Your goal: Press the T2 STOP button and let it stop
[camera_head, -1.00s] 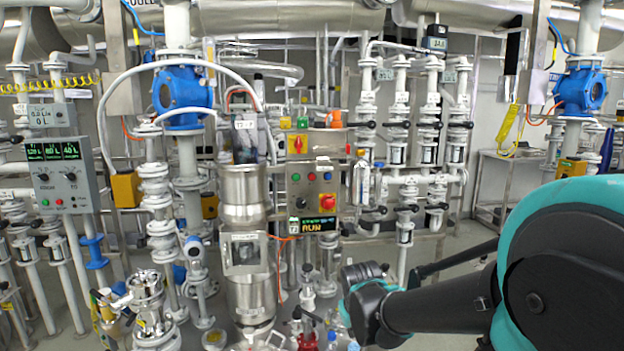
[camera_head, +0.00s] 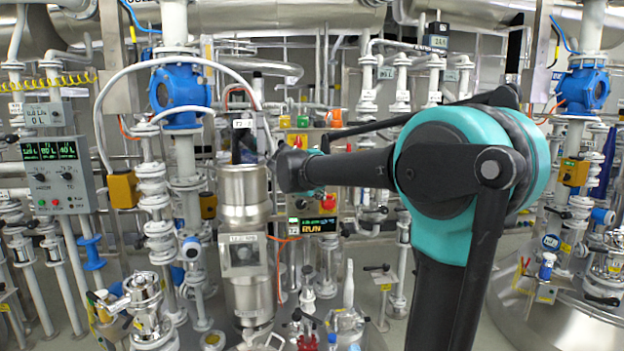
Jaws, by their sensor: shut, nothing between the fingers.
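The T2 control panel (camera_head: 297,208) hangs right of the steel column, mostly covered by my arm. A red button on a yellow base (camera_head: 328,203) shows at its lower right. Its other buttons, the STOP button among them, are hidden or not readable. Below it, a black display (camera_head: 307,227) reads RUN in amber, with a small T2 tag at its left. My gripper (camera_head: 286,170) is at the dark arm end in front of the panel's upper left. Its fingers are not distinct, and contact with the panel cannot be judged.
A grey control box (camera_head: 62,175) with a green display and a red button stands at the left. The steel column (camera_head: 245,195) is close beside my arm's end. Pipes, valves and a blue valve body (camera_head: 180,92) crowd the area. Glassware stands below the display.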

